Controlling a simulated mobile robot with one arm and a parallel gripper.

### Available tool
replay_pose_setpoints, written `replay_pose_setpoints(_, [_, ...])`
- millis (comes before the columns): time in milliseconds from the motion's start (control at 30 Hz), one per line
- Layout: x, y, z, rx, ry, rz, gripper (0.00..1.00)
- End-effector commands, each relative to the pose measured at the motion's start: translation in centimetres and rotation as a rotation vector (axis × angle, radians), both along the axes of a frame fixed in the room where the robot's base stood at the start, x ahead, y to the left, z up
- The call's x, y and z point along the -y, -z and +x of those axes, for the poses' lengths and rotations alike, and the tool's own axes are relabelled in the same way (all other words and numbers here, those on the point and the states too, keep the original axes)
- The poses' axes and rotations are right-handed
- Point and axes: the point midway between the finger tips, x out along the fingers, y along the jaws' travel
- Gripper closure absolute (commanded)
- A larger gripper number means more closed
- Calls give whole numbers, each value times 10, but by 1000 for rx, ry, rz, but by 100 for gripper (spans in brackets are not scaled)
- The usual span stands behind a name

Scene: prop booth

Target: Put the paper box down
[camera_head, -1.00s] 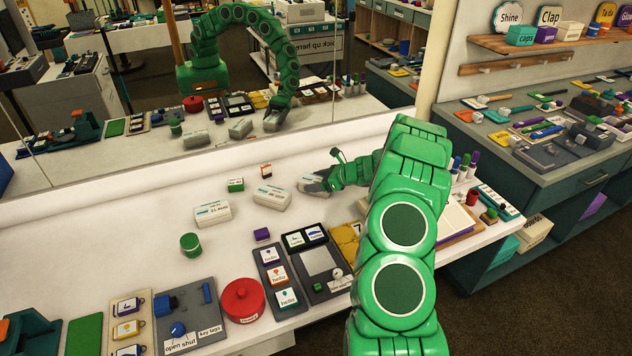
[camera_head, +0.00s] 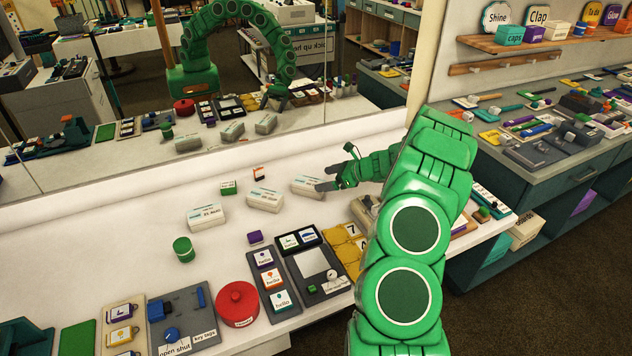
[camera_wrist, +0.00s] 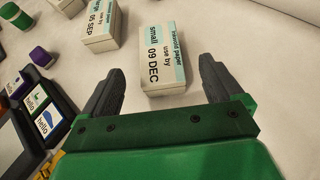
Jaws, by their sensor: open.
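The paper box is a white box with a pale blue-edged label reading "small 09 DEC" (camera_wrist: 163,62). It lies flat on the white table, and in the head view it is the rightmost of the white boxes (camera_head: 305,186). My gripper (camera_head: 322,178) is open beside its right end. In the wrist view the two dark fingers of my gripper (camera_wrist: 159,66) stand apart on either side of the box, with visible gaps. No grip on it shows.
A second white box, "05 SEP" (camera_wrist: 101,28), lies left of it, with a third white box (camera_head: 206,217) farther left. A small green box (camera_head: 228,188) and an orange-and-white one (camera_head: 258,174) stand behind. A mirror (camera_head: 230,110) backs the table.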

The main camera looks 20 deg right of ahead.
Motion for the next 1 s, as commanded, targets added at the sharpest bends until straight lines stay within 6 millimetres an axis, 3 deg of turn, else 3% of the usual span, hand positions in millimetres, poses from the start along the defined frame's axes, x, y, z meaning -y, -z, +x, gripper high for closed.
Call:
replay_pose_setpoints(300, [23, -19, -23, 2, 0, -2, 6])
replay_pose_setpoints(567, [20, -25, -26, 4, -17, -7, 6])
replay_pose_setpoints(667, [1, -37, -27, 18, -65, -27, 6])
replay_pose_setpoints(1000, [-108, -107, -56, 110, -382, -169, 6])
